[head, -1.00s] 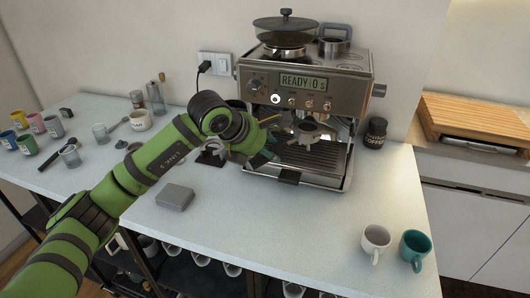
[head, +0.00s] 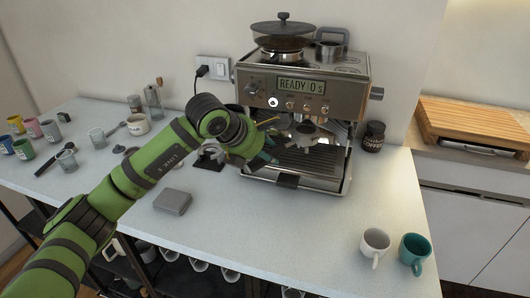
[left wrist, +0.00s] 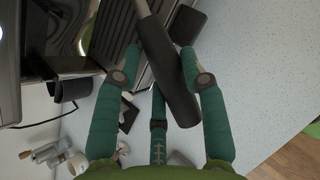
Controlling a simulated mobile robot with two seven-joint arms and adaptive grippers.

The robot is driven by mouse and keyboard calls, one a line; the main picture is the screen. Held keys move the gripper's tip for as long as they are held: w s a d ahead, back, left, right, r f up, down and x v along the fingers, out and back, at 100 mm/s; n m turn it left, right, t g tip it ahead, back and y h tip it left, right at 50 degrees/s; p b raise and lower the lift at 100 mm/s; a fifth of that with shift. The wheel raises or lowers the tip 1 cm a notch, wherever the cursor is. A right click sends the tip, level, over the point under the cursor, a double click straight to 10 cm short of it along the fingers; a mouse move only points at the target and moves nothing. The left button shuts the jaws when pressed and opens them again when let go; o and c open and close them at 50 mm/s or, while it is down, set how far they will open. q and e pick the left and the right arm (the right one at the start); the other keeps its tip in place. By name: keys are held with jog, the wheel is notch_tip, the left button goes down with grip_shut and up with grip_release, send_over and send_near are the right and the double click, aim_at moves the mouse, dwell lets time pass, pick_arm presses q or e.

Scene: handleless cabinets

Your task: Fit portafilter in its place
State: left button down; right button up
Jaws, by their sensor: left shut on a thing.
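The espresso machine (head: 306,88) stands at the back of the counter, its display reading "READY 0 s". My left gripper (head: 266,158) is in front of its left side, above the drip tray (head: 310,165). In the left wrist view, my teal fingers (left wrist: 165,85) are shut around the dark handle of the portafilter (left wrist: 172,75). The handle slants, and its metal neck runs out of the top of the picture. A silver round part (head: 305,130) shows under the machine's front; whether the portafilter is seated there I cannot tell. My right gripper is out of view.
A grey box (head: 173,201) lies left of the machine. A dark coffee jar (head: 373,136) stands right of it. A white mug (head: 375,246) and a teal mug (head: 415,252) stand at the front right. The counter's front middle is clear.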

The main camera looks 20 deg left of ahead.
pick_arm(q)
jog(key=shift+w+r, duration=0.1)
jog(key=shift+r, duration=0.1)
jog(key=w, duration=0.6)
jog(key=shift+w+d, duration=0.15)
jog(key=shift+w, duration=0.05)
dwell(0.6)
dwell(0.6)
jog(key=shift+r, duration=0.7)
dwell(0.7)
jog(key=shift+r, duration=0.1)
dwell(0.5)
jog(key=shift+r, duration=0.45)
dwell(0.8)
jog(key=shift+d, duration=0.1)
dwell(0.4)
jog(key=shift+s+d+n+b, duration=0.25)
jog(key=shift+s+n+b, duration=0.05)
jog(key=shift+b, duration=0.05)
